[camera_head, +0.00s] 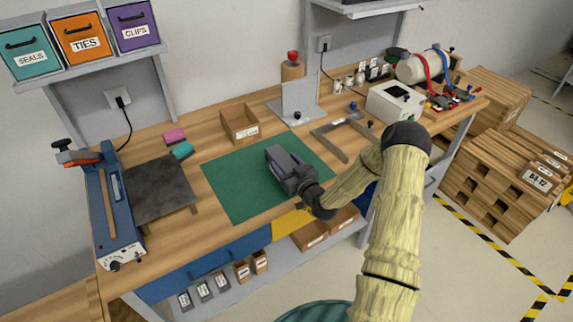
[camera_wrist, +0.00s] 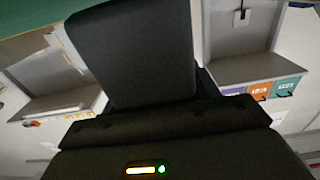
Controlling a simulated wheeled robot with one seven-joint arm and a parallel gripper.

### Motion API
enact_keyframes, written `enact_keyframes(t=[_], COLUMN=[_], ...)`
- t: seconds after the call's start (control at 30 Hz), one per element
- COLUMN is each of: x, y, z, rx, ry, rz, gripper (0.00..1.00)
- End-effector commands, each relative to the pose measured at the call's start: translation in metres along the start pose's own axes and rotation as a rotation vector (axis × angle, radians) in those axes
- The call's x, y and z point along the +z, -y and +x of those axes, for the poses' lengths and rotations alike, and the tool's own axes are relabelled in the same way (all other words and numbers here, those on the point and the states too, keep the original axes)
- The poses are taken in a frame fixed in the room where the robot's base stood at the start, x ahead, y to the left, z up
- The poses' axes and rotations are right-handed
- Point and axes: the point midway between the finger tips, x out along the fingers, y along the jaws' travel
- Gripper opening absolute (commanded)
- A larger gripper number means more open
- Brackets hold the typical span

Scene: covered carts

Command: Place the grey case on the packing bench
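The grey case (camera_head: 279,160) is over the green mat on the packing bench (camera_head: 222,230), near the mat's middle. I cannot tell whether it rests on the mat or hangs just above it. My gripper (camera_head: 296,179) is right at the case's near right end, with no clear gap between them. In the wrist view the dark grey case (camera_wrist: 135,55) fills the upper middle, directly in front of the dark gripper body with its small lights. The fingers are hidden, so their opening does not show.
An open brown box (camera_head: 239,124) and an upright grey panel (camera_head: 299,98) stand behind the mat. A dark plate (camera_head: 158,190) and a blue long-armed device (camera_head: 112,215) are at left. A grey metal frame (camera_head: 333,140) and a white box (camera_head: 394,103) are at right.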

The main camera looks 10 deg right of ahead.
Motion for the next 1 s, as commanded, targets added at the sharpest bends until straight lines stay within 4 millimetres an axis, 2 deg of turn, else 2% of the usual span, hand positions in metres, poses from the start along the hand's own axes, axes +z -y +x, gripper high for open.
enact_keyframes(t=[0.03, 0.07, 0.33, 0.63, 0.7, 1.0], x=[0.007, 0.007, 0.007, -0.013, -0.005, -0.006], y=[0.001, 0.001, 0.001, 0.0, 0.0, 0.0], z=[-0.002, -0.002, -0.002, -0.001, -0.015, -0.074], rx=[-0.001, -0.001, -0.001, 0.0, -0.001, 0.0], ry=[0.014, 0.015, 0.014, 0.009, 0.011, 0.01], rz=[0.004, 0.004, 0.004, 0.002, 0.002, 0.001], gripper=[0.7, 0.74, 0.74, 0.74, 0.74, 0.74])
